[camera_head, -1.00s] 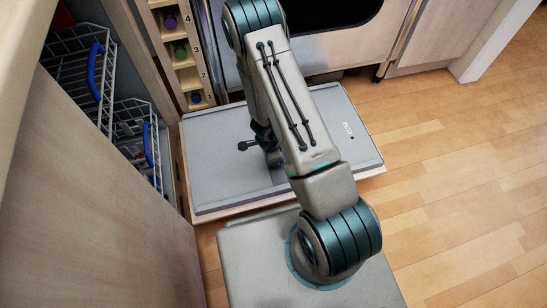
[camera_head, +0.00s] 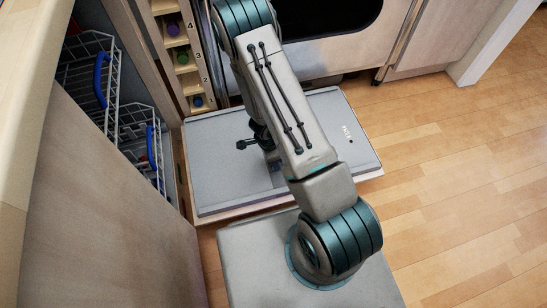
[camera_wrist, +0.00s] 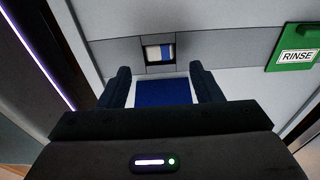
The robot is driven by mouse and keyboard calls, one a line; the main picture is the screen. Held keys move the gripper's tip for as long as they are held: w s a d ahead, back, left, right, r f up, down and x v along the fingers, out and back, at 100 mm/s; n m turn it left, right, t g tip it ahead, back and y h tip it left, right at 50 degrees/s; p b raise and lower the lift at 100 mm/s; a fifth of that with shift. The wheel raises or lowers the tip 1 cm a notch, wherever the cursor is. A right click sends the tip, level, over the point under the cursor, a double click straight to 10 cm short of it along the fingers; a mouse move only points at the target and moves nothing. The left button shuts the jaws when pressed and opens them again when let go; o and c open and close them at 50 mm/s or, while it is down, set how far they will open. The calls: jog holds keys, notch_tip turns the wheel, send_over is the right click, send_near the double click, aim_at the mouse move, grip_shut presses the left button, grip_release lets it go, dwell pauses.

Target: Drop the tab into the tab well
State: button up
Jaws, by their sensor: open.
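In the wrist view, a small block with white and blue faces, apparently the tab (camera_wrist: 160,53), sits in a square dark-edged recess, the tab well (camera_wrist: 160,68), in the grey door panel. My gripper (camera_wrist: 162,80) is open, its two dark fingers apart on the near side of the well. The tab is beyond the fingertips, not between them. A flat blue rectangle (camera_wrist: 163,93) shows between the fingers; I cannot tell whether it lies on the panel. In the head view my arm hides the well, and only part of the dark gripper shows over the door.
The lowered dishwasher door (camera_head: 222,180) lies flat. A green RINSE flap (camera_wrist: 292,48) stands right of the well. Wire racks with blue handles (camera_head: 101,80) are at the left. A numbered wooden rack (camera_head: 182,58) stands behind the door. Open wooden floor (camera_head: 460,190) lies right.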

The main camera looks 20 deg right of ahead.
notch_tip(320, 180, up, 10)
jog(key=a+p, duration=0.1)
jog(key=p, duration=0.5)
jog(key=shift+a+r, duration=0.15)
dwell(0.3)
